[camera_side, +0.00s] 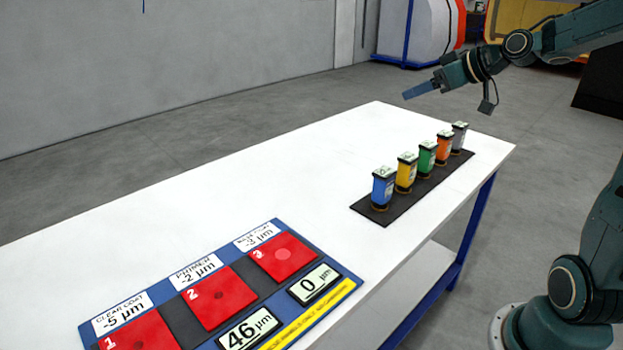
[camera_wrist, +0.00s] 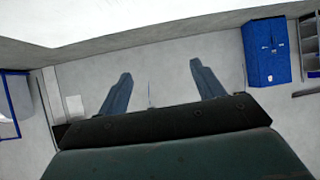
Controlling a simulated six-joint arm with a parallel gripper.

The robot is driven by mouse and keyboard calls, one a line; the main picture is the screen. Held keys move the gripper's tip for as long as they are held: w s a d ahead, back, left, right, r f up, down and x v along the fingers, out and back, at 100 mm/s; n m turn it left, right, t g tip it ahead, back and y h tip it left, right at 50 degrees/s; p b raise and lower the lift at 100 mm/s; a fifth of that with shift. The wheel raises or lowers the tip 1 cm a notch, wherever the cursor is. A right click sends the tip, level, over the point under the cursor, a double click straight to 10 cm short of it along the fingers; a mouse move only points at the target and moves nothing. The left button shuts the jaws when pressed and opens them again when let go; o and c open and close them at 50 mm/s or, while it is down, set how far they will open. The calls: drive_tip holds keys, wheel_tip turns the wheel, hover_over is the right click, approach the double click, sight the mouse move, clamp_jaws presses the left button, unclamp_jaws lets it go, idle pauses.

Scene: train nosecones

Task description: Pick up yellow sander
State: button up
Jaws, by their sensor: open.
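The yellow sander (camera_side: 405,173) stands upright on a dark mat (camera_side: 375,213) on the white table, in the side view. It is second from the left in a row, between the blue sander (camera_side: 383,187) and the green sander (camera_side: 427,157). My gripper (camera_side: 408,95) is in the air above and behind the row, apart from every sander. Its blue fingers point left in the side view. In the wrist view the two fingers of my gripper (camera_wrist: 158,82) are spread with nothing between them. No sander shows in the wrist view.
An orange sander (camera_side: 444,146) and a grey sander (camera_side: 459,136) stand farther along the row. A blue board (camera_side: 347,284) with red numbered squares and displays lies at the table's near left. The white table (camera_side: 290,170) is clear between board and mat.

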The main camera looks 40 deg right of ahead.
drive_tip(key=m+t, duration=0.1)
drive_tip(key=t, duration=0.1)
hover_over(414, 166)
drive_tip(key=s, duration=0.3)
drive_tip(key=f, duration=0.1)
drive_tip(key=shift+h, duration=0.4)
wheel_tip(414, 166, down, 22)
drive_tip(key=shift+s+r, duration=0.1)
drive_tip(key=shift+s, duration=0.05)
drive_tip(key=shift+x, duration=1.25)
drive_tip(key=shift+x, duration=2.55)
drive_tip(key=shift+c, duration=0.2)
drive_tip(key=shift+r, duration=0.1)
drive_tip(key=c, duration=1.1)
